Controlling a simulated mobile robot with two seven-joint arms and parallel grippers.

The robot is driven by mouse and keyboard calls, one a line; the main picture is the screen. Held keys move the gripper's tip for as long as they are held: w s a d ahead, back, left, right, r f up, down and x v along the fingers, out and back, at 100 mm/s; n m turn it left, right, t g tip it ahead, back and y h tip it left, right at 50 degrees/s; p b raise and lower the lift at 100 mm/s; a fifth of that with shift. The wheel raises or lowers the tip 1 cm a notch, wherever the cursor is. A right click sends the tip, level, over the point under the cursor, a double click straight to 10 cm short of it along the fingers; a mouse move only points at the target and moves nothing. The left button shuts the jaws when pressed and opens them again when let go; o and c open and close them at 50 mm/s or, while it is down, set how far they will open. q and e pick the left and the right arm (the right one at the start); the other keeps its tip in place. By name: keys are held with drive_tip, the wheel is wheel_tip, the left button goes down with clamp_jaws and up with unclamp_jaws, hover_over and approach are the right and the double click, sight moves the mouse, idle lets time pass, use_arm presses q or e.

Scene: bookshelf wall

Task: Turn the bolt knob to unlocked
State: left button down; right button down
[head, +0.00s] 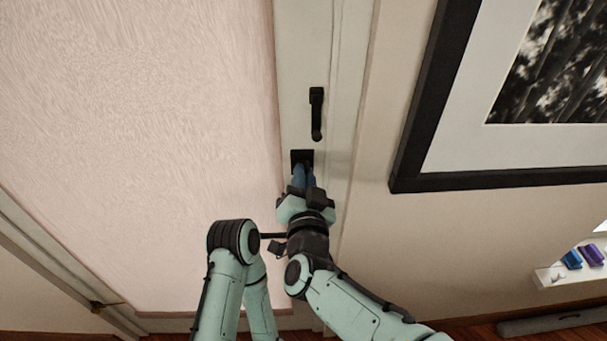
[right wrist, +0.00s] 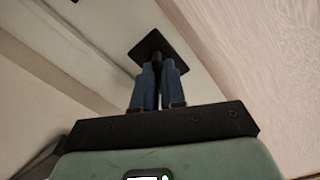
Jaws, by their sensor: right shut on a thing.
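The bolt's square black plate (head: 301,154) is on the pale door frame strip, below the black lever handle (head: 316,113). My right gripper (head: 304,174) reaches up to the plate with its blue fingers together. In the right wrist view, my right gripper (right wrist: 159,82) is shut on the small dark bolt knob (right wrist: 158,60), which sticks out from the black plate (right wrist: 176,48). The fingers cover most of the knob, so I cannot tell its turn angle. Part of my left arm shows at the lower middle, but its gripper is not visible.
The large pale door panel (head: 140,130) fills the left side. A black-framed picture (head: 440,100) hangs on the wall at the right. A white shelf (head: 570,271) with a blue and a purple item is at the far right.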

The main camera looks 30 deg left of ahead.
use_arm(q)
drive_tip(key=shift+w+r+p, duration=0.6)
drive_tip(key=shift+r+p, duration=0.05)
drive_tip(key=shift+r, duration=0.25)
use_arm(e)
drive_tip(key=n, duration=0.5)
drive_tip(key=shift+n, duration=0.4)
drive_tip(key=c, duration=1.2)
unclamp_jaws()
